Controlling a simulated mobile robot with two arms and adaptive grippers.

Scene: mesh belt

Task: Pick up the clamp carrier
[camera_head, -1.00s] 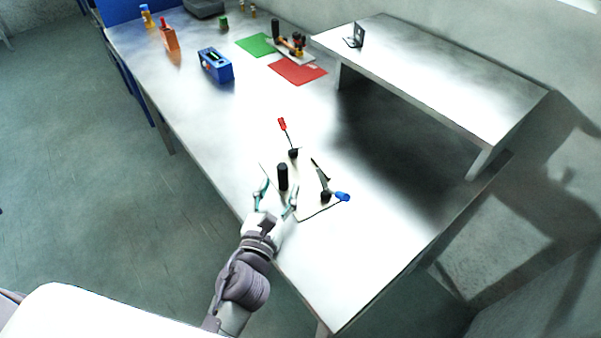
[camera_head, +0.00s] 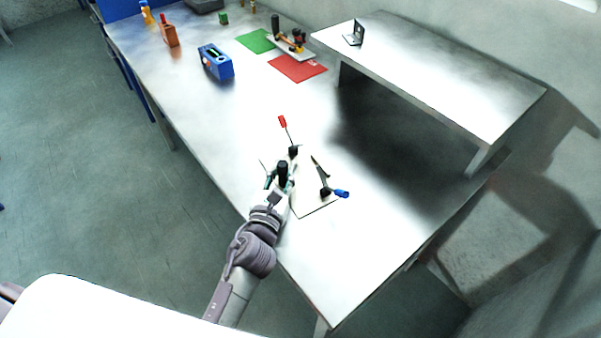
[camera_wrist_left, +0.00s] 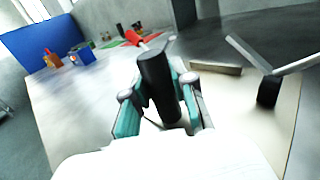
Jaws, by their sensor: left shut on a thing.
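The clamp carrier (camera_head: 311,206) is a pale plate lying on the metal table. It bears a black upright post, a clamp with a red handle (camera_head: 283,122) and a clamp with a blue handle (camera_head: 341,194). My left gripper (camera_head: 280,182) is shut on the black post (camera_head: 283,170), near the plate's left side. In the left wrist view the teal fingers stand on both sides of the black post (camera_wrist_left: 157,80). The plate (camera_wrist_left: 235,125) spreads to the right there. I cannot tell whether the plate touches the table. My right gripper is not in view.
A raised metal shelf (camera_head: 430,80) stands at the right, with a small black bracket (camera_head: 355,34) on it. A blue box (camera_head: 215,62), a green mat (camera_head: 256,41) and a red mat (camera_head: 298,68) lie farther back. The table's front right is clear.

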